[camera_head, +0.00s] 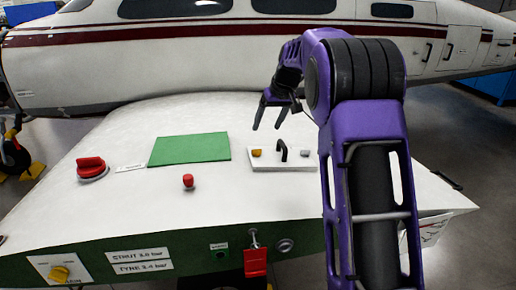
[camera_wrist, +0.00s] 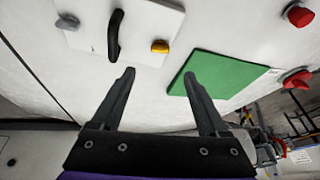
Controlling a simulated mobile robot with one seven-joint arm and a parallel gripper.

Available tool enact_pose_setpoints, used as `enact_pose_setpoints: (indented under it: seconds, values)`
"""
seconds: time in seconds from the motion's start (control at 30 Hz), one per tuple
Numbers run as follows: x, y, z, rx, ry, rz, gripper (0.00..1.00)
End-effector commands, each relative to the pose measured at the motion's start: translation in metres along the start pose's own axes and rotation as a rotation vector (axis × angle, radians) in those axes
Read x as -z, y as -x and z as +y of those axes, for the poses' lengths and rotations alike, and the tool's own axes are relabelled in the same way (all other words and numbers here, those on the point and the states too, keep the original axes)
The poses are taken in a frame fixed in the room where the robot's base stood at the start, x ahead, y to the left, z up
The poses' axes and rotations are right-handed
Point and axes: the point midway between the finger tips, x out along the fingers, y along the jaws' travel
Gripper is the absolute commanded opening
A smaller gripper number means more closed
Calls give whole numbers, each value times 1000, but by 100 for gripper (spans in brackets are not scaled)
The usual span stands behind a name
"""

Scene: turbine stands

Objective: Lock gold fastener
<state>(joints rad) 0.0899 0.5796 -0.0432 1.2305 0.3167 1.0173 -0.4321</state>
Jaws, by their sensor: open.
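The gold fastener (camera_head: 256,153) sits at the left end of a white panel (camera_head: 287,166) on top of the white wing-like stand. In the wrist view the gold fastener (camera_wrist: 160,47) is above the space between my fingertips, on the panel's edge side nearest the green patch. A black handle (camera_head: 282,150) stands in the middle of the panel, and a silver fastener (camera_head: 307,154) is at its right end. My gripper (camera_head: 269,114) is open and empty, above and behind the panel. It also shows open in the wrist view (camera_wrist: 158,78), apart from the fastener.
A green patch (camera_head: 190,149) lies left of the panel. A red knob (camera_head: 188,181) and a larger red knob (camera_head: 91,168) stand on the same surface. A red-tagged switch (camera_head: 255,262) is on the green front face. A white aircraft (camera_head: 220,50) stands behind.

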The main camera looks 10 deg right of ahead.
Motion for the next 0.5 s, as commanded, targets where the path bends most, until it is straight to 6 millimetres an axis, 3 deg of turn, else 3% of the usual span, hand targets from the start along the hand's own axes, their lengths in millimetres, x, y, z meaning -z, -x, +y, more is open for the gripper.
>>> enact_pose_setpoints:
  seconds: [0.3,0.5]
  values:
    - [-1,-72,0,0,1,-3,78]
    - [0,-103,0,0,1,-1,78]
